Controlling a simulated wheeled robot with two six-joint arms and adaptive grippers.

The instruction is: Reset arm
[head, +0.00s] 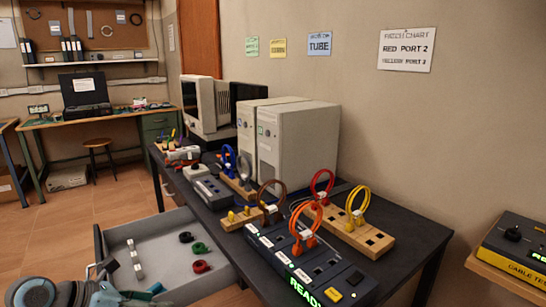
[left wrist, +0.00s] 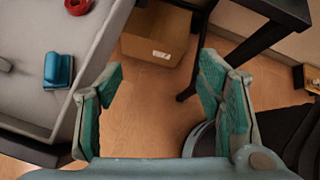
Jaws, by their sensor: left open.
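My left gripper (head: 128,280) is at the lower left of the head view, at the near edge of the open grey drawer (head: 172,219). A blue piece (left wrist: 59,70) and part of a red coil (left wrist: 78,5) lie in the drawer, left of the fingers. My right gripper is not in view.
The dark table (head: 436,243) holds a panel (head: 316,266) with an orange cable (head: 306,221), wooden blocks with red (head: 321,185) and yellow (head: 357,200) cables, and computers. A cardboard box (left wrist: 157,34) stands on the floor. Open floor lies left of the drawer.

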